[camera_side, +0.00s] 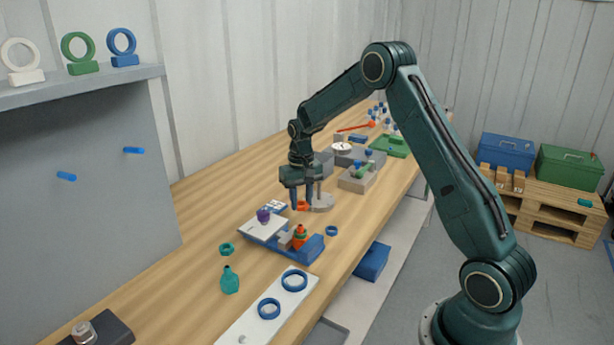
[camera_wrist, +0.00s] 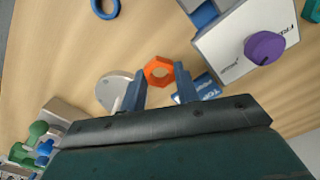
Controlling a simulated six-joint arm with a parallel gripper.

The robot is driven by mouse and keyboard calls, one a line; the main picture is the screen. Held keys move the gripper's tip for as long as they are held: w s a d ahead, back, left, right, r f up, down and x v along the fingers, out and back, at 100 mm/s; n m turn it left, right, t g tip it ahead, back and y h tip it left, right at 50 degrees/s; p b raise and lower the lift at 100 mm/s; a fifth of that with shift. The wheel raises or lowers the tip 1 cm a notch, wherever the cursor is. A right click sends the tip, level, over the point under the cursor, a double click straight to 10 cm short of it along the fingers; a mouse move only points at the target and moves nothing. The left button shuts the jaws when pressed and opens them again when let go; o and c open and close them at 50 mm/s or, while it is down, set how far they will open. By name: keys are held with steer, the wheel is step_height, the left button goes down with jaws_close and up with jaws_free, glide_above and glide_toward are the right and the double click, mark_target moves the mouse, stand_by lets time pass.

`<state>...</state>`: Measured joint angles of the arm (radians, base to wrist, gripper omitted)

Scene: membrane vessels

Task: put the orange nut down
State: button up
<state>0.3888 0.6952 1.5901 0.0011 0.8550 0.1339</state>
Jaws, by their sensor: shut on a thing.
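The orange nut (camera_wrist: 159,71) is a six-sided ring with a round hole, between the fingertips of my gripper (camera_wrist: 159,84) in the wrist view. My gripper is shut on it. In the side view the nut (camera_side: 302,206) is a small orange patch between the fingertips of my gripper (camera_side: 302,203), low over the wooden bench (camera_side: 200,262). I cannot tell whether the nut touches the bench top. A pale grey round disc (camera_side: 321,202) is close beside it; the disc also shows in the wrist view (camera_wrist: 112,92).
A white device with a purple knob (camera_side: 263,215) and a blue fixture with an orange vessel (camera_side: 300,236) stand nearby. A blue ring (camera_side: 331,231) lies to the right. A teal bottle (camera_side: 229,280) stands in front. Grey blocks (camera_side: 358,178) are behind. Bare wood lies left of the gripper.

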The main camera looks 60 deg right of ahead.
mark_target(302, 222)
steer(key=shift+f, duration=0.2)
steer(key=shift+f, duration=2)
steer(key=shift+f, duration=0.1)
steer(key=o, duration=1.1)
step_height(302, 222, up, 12)
steer(key=shift+r, duration=0.1)
